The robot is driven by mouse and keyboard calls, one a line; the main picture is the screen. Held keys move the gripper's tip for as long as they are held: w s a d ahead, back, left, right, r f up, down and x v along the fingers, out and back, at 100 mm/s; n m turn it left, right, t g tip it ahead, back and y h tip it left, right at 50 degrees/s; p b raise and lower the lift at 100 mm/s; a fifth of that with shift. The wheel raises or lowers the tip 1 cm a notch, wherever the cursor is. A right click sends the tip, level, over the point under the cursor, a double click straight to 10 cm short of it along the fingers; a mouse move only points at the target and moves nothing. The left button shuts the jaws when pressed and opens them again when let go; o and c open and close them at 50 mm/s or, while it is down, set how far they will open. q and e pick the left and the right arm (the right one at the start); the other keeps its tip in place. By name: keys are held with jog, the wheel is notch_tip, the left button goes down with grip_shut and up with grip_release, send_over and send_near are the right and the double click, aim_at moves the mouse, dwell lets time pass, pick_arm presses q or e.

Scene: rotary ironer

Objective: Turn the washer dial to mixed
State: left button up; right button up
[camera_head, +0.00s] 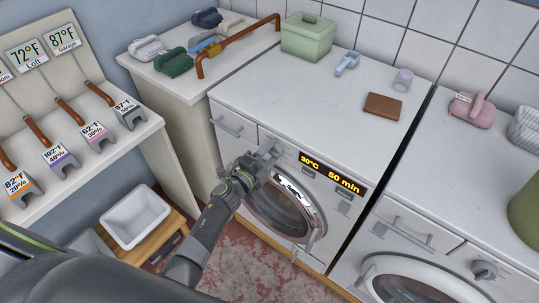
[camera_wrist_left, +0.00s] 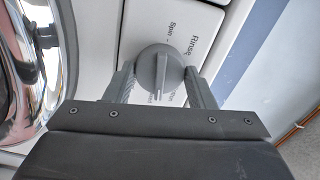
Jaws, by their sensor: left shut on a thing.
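The washer (camera_head: 300,190) stands in the middle of the head view, with a lit display (camera_head: 330,173) reading 30°C and 50 min. My left gripper (camera_head: 268,152) is at the upper left of its front panel and hides the dial there. In the left wrist view the grey round dial (camera_wrist_left: 160,70) sits between the two fingers of my left gripper (camera_wrist_left: 160,85), which are shut on it. The labels Rinse and Spin show above the dial. The other labels are partly covered, and I cannot read "mixed". My right gripper is in neither view.
The washer's round door (camera_head: 285,207) is just below my left gripper. A second machine (camera_head: 420,250) stands to the right. A green box (camera_head: 308,38), a brown wallet (camera_head: 383,106) and a small cup (camera_head: 403,80) sit on top. A white bin (camera_head: 135,217) is at lower left.

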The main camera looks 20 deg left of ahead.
pick_arm(q)
jog(key=shift+m, duration=0.9)
jog(key=o, duration=1)
jog(key=shift+c, duration=0.2)
jog(key=b+v, duration=0.1)
jog(key=v, duration=1.6)
jog(key=shift+s+b, duration=0.2)
jog(key=shift+b, duration=0.15)
jog(key=shift+a, duration=0.1)
